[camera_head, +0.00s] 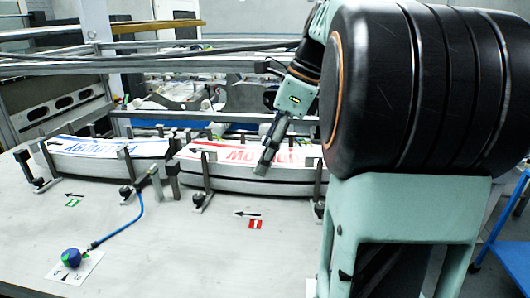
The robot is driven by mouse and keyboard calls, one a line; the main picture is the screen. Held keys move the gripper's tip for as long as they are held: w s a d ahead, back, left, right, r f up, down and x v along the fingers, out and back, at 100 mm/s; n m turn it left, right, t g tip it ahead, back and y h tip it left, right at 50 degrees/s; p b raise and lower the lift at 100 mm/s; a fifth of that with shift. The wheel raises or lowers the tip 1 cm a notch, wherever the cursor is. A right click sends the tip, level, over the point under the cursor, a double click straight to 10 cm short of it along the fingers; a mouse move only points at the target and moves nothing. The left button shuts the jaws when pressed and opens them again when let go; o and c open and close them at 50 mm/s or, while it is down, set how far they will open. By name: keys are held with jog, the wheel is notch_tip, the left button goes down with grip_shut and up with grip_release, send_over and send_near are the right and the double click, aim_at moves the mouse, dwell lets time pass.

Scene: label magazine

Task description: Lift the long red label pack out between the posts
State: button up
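The long red label pack (234,155), white with large red lettering, lies in the right magazine bay among upright dark posts. Its right part is partly hidden behind my gripper and a post. My gripper (266,164) reaches down from the upper right, and its tip overlaps the pack and the bay's front rail in the picture. I cannot tell whether it touches the pack, or whether the fingers are open or shut. One post (206,172) stands in front of the pack on the left, another (318,180) at its right.
A pack with blue lettering (105,147) lies in the left bay. Short grey posts (171,182) stand between the bays. A blue cable (140,215) runs to a blue-green knob (71,257) on the front table. Rails (150,66) cross behind. The front table (190,260) is mostly clear.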

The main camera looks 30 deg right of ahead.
jog(key=shift+r+p, duration=3.6)
jog(key=shift+r, duration=0.05)
jog(key=shift+r+p, duration=0.55)
jog(key=shift+r, duration=1.9)
